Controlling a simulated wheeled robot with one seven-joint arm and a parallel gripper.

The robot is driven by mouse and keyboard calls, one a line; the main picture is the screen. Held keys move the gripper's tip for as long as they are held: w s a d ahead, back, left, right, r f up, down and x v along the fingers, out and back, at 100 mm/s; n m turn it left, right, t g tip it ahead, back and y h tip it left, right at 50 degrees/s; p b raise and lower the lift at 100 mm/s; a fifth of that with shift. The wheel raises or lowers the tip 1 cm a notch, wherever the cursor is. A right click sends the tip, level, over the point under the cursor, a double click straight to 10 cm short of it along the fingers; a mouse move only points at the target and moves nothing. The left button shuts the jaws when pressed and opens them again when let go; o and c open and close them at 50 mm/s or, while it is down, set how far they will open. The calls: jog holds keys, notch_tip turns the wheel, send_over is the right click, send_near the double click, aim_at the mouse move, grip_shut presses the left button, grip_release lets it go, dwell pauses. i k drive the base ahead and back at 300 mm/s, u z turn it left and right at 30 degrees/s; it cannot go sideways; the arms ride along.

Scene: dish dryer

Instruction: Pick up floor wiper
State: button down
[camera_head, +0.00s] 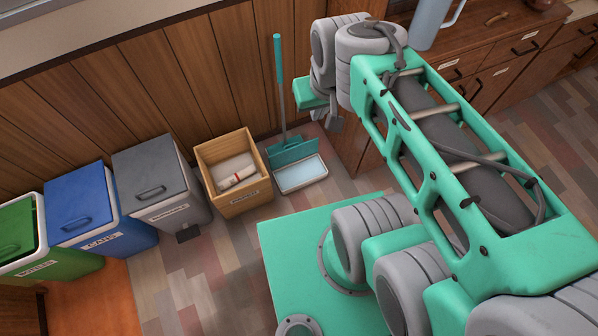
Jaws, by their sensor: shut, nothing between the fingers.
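The floor wiper stands upright against the wood-panelled wall, with a teal handle (279,60), a thin grey pole and a wide teal head (293,150) near the floor. A light-blue and white tray-like piece (301,174) lies just in front of the head; I cannot tell whether they are joined. My gripper (334,123) hangs at the end of my teal and grey arm, to the right of the pole in the picture. It is shut and empty. A gap shows between it and the pole in the picture; their depth apart is unclear. The arm links partly hide the gripper.
A wooden box (234,172) with a pale roll inside stands left of the wiper. Grey (160,185), blue (95,210) and green (40,235) bins stand further left. A wooden drawer cabinet (480,60) with a light-blue jug (432,20) is behind my arm.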

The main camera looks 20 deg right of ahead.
aim_at(278, 148)
jog(key=z, duration=0.05)
jog(key=k, duration=0.4)
jog(key=u, duration=0.9)
jog(key=i, duration=1.1)
jog(key=u, duration=0.05)
